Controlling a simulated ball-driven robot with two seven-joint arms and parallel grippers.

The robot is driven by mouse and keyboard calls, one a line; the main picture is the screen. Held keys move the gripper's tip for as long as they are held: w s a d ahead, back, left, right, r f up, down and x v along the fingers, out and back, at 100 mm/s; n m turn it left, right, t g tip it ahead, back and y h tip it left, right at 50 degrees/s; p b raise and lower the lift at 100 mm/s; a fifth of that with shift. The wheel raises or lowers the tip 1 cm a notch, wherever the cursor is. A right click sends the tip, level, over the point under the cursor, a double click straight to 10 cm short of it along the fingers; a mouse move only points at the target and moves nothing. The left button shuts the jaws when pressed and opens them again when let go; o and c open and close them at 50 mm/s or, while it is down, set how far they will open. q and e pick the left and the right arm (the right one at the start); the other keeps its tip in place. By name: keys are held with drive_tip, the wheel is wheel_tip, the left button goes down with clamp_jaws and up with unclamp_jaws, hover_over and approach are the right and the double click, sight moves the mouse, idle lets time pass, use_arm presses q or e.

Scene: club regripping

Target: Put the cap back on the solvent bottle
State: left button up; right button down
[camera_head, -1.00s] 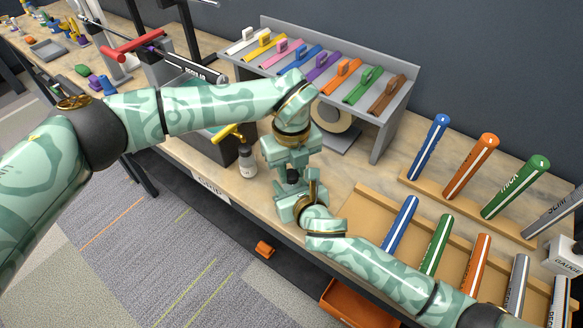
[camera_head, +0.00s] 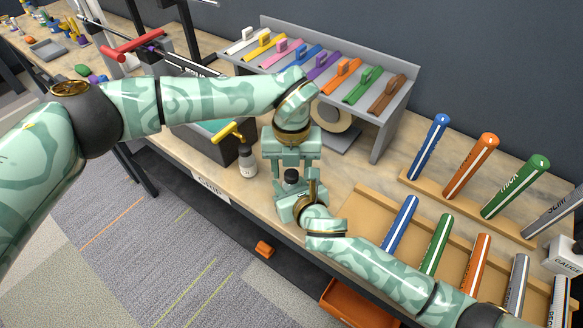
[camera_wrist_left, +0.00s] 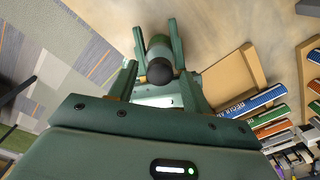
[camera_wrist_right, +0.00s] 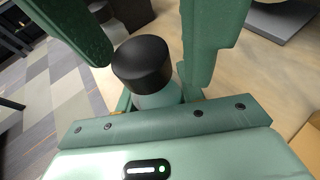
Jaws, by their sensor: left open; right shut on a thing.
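A pale green bottle (camera_wrist_right: 160,98) stands upright between the jaws of my right gripper (camera_head: 288,203), which is shut on it. A round black cap (camera_wrist_right: 142,64) sits on top of the bottle; I cannot tell how tightly. The cap also shows in the head view (camera_head: 291,176) and the left wrist view (camera_wrist_left: 160,71). My left gripper (camera_head: 292,167) points down from above, open, with its fingers apart on either side of the cap. In the head view the grippers hide most of the held bottle.
A second bottle (camera_head: 248,161) with a pale label stands on the bench left of the grippers. A grey rack (camera_head: 384,145) with coloured pieces is behind. A wooden tray (camera_head: 353,207) with several grips lies right. The bench front edge is close.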

use_arm(q)
wheel_tip(320, 180, up, 4)
drive_tip(key=shift+r, duration=0.1)
drive_tip(key=shift+c, duration=0.3)
wheel_tip(320, 180, up, 3)
drive_tip(key=shift+r+n, duration=0.2)
drive_tip(key=shift+n, duration=0.8)
drive_tip(key=shift+f, duration=4.05)
